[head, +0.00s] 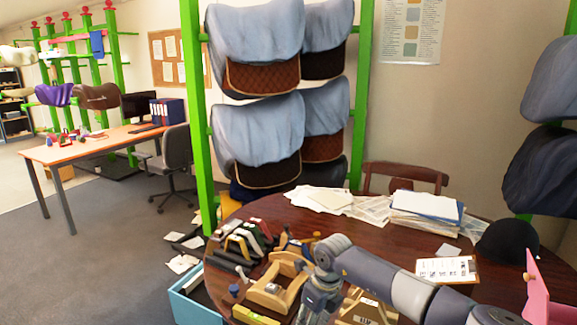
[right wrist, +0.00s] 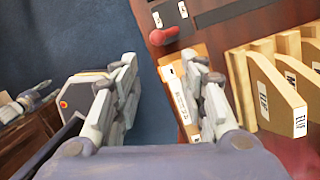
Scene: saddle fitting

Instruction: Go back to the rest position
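My right arm comes in from the right over the round dark wooden table in the head view. Its gripper (head: 314,308) points down at the table's near edge, beside wooden frames. In the right wrist view the right gripper (right wrist: 163,75) has its two fingers spread apart, with nothing held between them. Under and beside its right finger is a tan wooden piece with a white label (right wrist: 180,97). Blue-grey floor shows between the fingers. My left gripper does not show in the head view.
The table (head: 275,208) bears wooden frames (head: 275,285), dark-handled tools (head: 240,245), paper stacks (head: 425,212), a clipboard (head: 447,270) and a black cap (head: 507,241). A light-blue box (head: 190,300) stands at its left. A green rack (head: 196,110) holds saddle pads behind. Floor at left is open.

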